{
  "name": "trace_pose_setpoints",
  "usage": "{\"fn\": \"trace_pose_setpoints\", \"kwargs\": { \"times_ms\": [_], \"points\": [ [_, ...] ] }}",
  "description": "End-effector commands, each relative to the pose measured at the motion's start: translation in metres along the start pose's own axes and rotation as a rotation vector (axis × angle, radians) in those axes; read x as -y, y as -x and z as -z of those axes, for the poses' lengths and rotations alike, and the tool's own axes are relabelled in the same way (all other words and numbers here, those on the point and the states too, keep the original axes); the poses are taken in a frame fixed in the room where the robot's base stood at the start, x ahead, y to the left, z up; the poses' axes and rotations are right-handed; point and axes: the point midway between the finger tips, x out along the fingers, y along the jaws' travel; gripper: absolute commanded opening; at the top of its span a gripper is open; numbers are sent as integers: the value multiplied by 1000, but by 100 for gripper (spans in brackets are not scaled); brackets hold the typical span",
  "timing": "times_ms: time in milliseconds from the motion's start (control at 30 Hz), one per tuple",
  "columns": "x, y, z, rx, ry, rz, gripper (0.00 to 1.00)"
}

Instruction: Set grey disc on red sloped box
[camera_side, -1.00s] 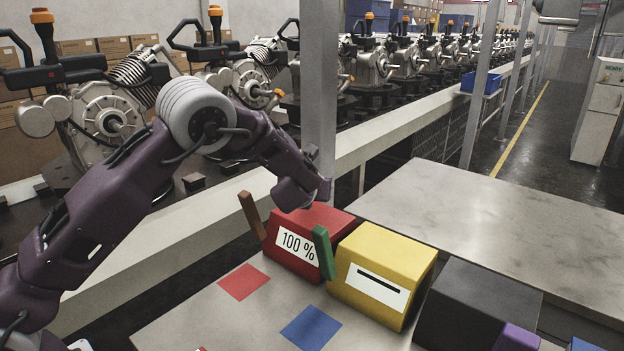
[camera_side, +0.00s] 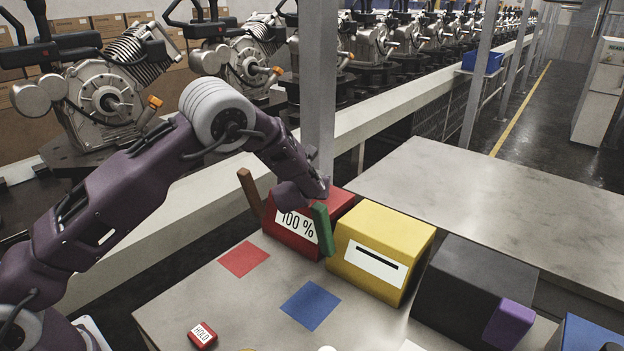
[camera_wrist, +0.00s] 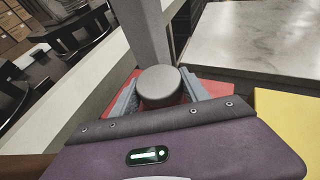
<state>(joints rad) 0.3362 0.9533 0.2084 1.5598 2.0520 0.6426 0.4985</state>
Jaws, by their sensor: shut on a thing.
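The grey disc (camera_wrist: 160,86) is held between the two fingers of my gripper (camera_wrist: 160,97) in the wrist view. The red sloped box (camera_side: 340,203), with a "100 %" label, stands on the table in the side view. My gripper (camera_side: 303,194) is over its top and covers part of the label's upper edge. In the wrist view, red of the box (camera_wrist: 216,87) shows around and behind the disc. The disc is hidden in the side view. I cannot tell whether it touches the box.
A brown bar (camera_side: 250,192) and a green bar (camera_side: 322,230) stand up at the red box's sides. A yellow box (camera_side: 415,236) and a black box (camera_side: 465,290) are to the right. A grey post (camera_side: 317,90) rises close behind my gripper.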

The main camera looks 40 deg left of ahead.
Motion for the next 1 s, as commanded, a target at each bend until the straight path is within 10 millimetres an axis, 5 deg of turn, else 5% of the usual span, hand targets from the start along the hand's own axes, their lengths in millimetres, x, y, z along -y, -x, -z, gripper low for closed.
{"fn": "trace_pose_setpoints", "kwargs": {
  "times_ms": [667, 700, 800, 1000],
  "points": [
    [0, -4, 9, 1, 0, -1, 0],
    [0, -4, 9, 2, 0, -1, 59],
    [0, -4, 9, 1, 0, -1, 78],
    [0, -4, 9, 1, 0, 0, 78]
  ]
}}
